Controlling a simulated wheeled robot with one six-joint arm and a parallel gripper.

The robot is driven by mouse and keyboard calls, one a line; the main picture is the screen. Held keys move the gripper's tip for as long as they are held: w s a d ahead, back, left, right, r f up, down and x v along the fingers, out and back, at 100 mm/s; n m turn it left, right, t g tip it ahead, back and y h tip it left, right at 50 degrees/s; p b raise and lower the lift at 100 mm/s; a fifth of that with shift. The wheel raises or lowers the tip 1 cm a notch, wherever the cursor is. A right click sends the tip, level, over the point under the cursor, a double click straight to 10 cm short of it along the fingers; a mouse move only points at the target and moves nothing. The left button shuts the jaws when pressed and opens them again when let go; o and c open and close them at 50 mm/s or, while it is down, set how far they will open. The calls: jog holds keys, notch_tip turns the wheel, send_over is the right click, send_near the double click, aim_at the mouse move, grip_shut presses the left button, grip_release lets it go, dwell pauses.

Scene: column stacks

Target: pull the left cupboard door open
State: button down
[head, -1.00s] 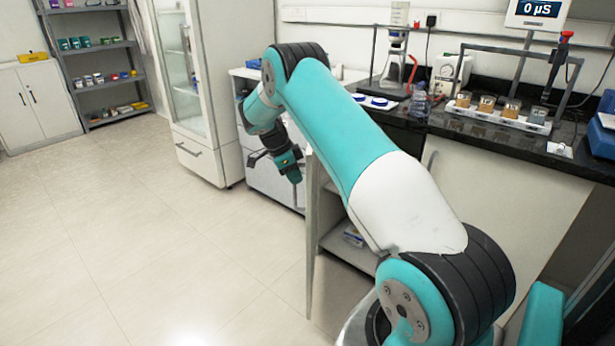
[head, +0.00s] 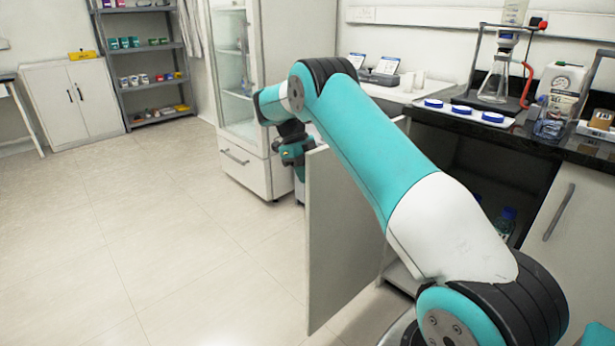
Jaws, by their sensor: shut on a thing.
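The left cupboard door (head: 340,235) is a pale panel under the black bench top. It stands swung well out from the cupboard, seen obliquely with its free edge toward the open floor. My gripper (head: 298,158) is at the door's upper free edge, on its far side. Its fingertips and the handle it holds are hidden or too small to make out. The cupboard's inside (head: 480,165) shows dark behind my arm, with bottles (head: 507,222) in it. The right cupboard door (head: 553,215), with a long vertical handle, is shut.
A glass-fronted cabinet (head: 247,165) stands just beyond my gripper. The black bench top (head: 540,143) carries glassware and blue-lidded dishes. A grey shelf rack (head: 150,75) and a white cabinet (head: 85,100) stand far left. The tiled floor at left is clear.

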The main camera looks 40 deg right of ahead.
jog(key=shift+w+d, duration=0.1)
jog(key=shift+w, duration=0.25)
jog(key=c, duration=1.2)
grip_release()
jog(key=shift+o, duration=0.2)
